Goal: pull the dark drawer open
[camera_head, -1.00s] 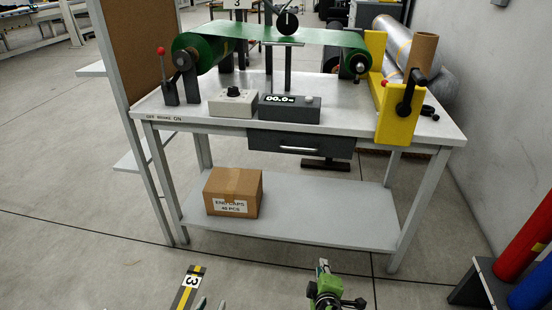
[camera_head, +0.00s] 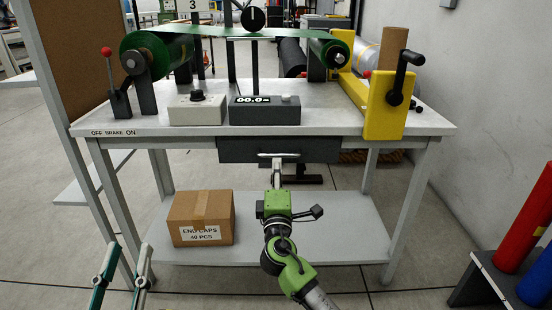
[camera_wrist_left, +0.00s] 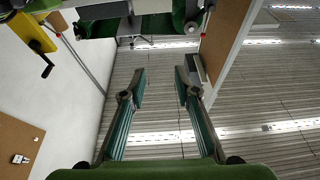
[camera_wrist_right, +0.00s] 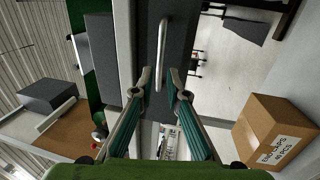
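The dark drawer (camera_head: 235,151) hangs under the table top, and its front looks flush with the frame. Its light bar handle (camera_head: 286,155) is on the front. In the right wrist view the drawer front (camera_wrist_right: 183,40) and handle (camera_wrist_right: 163,50) fill the upper middle. My right gripper (camera_head: 277,163) is at the handle from below and in front. In its wrist view the fingers (camera_wrist_right: 160,76) are apart, with the handle's near end between them; contact is unclear. My left gripper (camera_head: 127,246) is open and empty at the lower left, away from the drawer; its wrist view shows spread fingers (camera_wrist_left: 160,85).
The table (camera_head: 420,122) carries a green roller belt (camera_head: 230,34), a control box with a display (camera_head: 264,112) and a yellow bracket (camera_head: 385,105). A carton (camera_head: 200,215) sits on the lower shelf (camera_head: 340,225), left of my right arm. Red and blue cylinders (camera_head: 525,230) stand at the right.

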